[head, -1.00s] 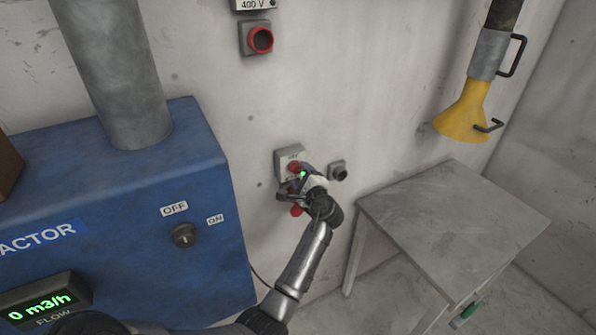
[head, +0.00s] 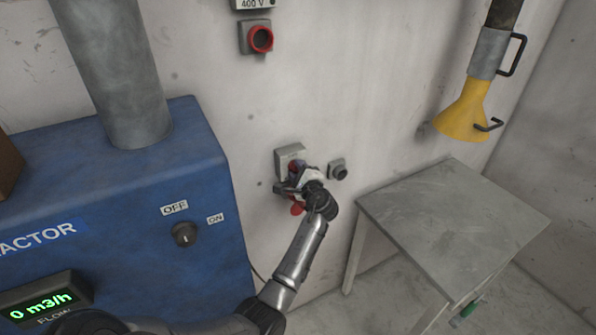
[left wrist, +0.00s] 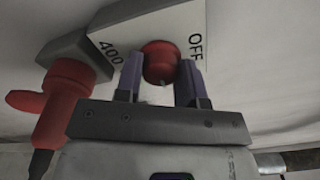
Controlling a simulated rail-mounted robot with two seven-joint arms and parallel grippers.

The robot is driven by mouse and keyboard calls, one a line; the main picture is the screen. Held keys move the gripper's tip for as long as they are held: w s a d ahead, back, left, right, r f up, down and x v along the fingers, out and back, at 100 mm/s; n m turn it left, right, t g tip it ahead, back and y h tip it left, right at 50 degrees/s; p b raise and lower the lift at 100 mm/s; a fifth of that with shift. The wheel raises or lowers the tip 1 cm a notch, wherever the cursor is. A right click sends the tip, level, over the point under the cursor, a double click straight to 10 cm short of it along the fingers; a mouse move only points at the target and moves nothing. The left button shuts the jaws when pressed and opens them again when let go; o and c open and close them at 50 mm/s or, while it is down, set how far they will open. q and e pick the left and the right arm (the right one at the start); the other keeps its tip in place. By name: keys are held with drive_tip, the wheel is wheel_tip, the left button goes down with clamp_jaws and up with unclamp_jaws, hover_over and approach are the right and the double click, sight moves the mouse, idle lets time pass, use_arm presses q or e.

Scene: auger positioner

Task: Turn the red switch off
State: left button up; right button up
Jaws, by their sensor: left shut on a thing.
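The red switch (left wrist: 160,62) is a round red knob on a grey wall box (head: 287,154), which carries an "OFF" label and "400" in the left wrist view. My left gripper (left wrist: 160,78) is at the box, its two fingers on either side of the red knob and shut on it. In the head view my left gripper (head: 296,184) covers the knob and the lower part of the box. A red plug (left wrist: 62,100) with a dark cable sits in the box's socket beside the gripper; its red end shows below the gripper in the head view. My right gripper is not in view.
A blue extractor cabinet (head: 120,215) stands at the left with its own knob. A small dark-centred socket (head: 338,170) is just right of the gripper. A grey table (head: 450,215) stands at the right under a yellow hood (head: 463,115).

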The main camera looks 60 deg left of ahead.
use_arm(q)
drive_tip(key=shift+c, duration=1.4)
drive_tip(key=shift+f+n+b, duration=0.15)
drive_tip(key=shift+n+b, duration=0.25)
drive_tip(key=shift+b, duration=0.3)
drive_tip(key=n+b, duration=0.7)
drive_tip(key=b, duration=0.1)
drive_tip(key=n+g+y+b, duration=0.1)
drive_tip(key=n+b, duration=0.6)
drive_tip(key=b, duration=0.2)
drive_tip(key=shift+f+b, duration=0.1)
drive_tip(key=shift+b, duration=0.2)
drive_tip(key=n+b, duration=0.2)
drive_tip(key=n, duration=0.1)
drive_tip(key=shift+w+b, duration=0.1)
drive_tip(key=shift+b, duration=0.2)
drive_tip(key=shift+r+n+b, duration=0.25)
drive_tip(key=shift+n+b, duration=0.2)
drive_tip(key=shift+n, duration=0.15)
drive_tip(key=o, duration=0.9)
